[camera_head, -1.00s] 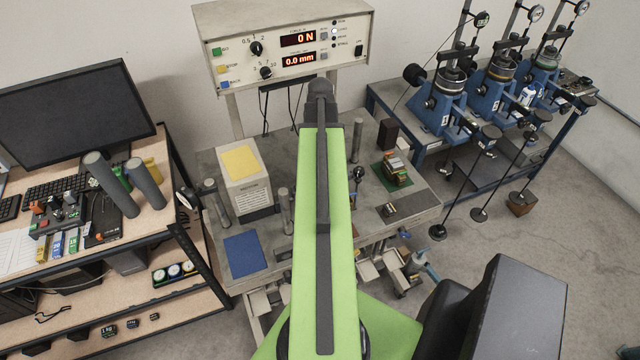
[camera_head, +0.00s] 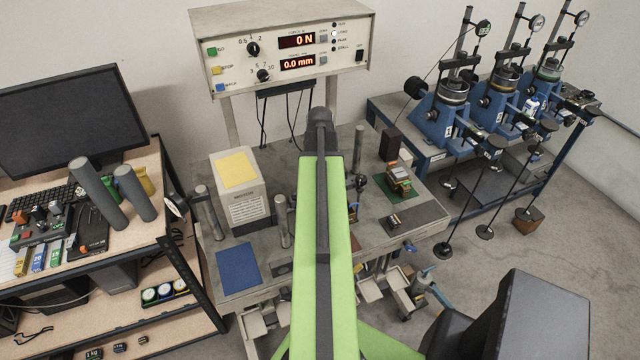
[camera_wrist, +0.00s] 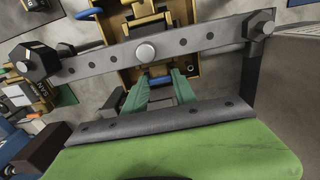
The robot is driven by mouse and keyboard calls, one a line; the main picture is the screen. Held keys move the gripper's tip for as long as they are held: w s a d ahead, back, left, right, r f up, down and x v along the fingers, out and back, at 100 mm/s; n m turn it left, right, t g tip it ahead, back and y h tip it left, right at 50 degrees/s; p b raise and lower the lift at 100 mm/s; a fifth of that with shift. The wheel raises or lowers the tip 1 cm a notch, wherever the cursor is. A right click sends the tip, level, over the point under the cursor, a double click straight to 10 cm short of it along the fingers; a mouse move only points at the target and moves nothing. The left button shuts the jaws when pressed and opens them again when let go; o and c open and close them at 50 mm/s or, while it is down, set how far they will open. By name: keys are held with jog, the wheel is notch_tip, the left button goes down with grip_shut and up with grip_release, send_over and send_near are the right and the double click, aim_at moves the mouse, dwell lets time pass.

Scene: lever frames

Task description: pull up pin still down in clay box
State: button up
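In the wrist view an ochre-brown box (camera_wrist: 203,65) with dark and yellow metal parts inside lies beyond a steel crossbar (camera_wrist: 190,43). The crossbar hides part of it. A short blue piece (camera_wrist: 161,82) shows at the box's near side. My gripper (camera_wrist: 160,84) has its two green fingers apart, with the tips near the box's near edge and the blue piece between or beyond them. I cannot tell whether they touch it. No pin can be made out clearly as up or down. In the head view my arm hides the gripper and the box.
On the grey bench stand a yellow-topped container (camera_head: 238,190), a blue mat (camera_head: 238,268), steel posts (camera_head: 283,222) and a green mat (camera_head: 383,183) with a small stack. A control panel (camera_head: 280,50) reads 0 N and 0.0 mm. Blue presses (camera_head: 430,125) stand at right.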

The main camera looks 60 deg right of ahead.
grip_shut()
dwell(0.9)
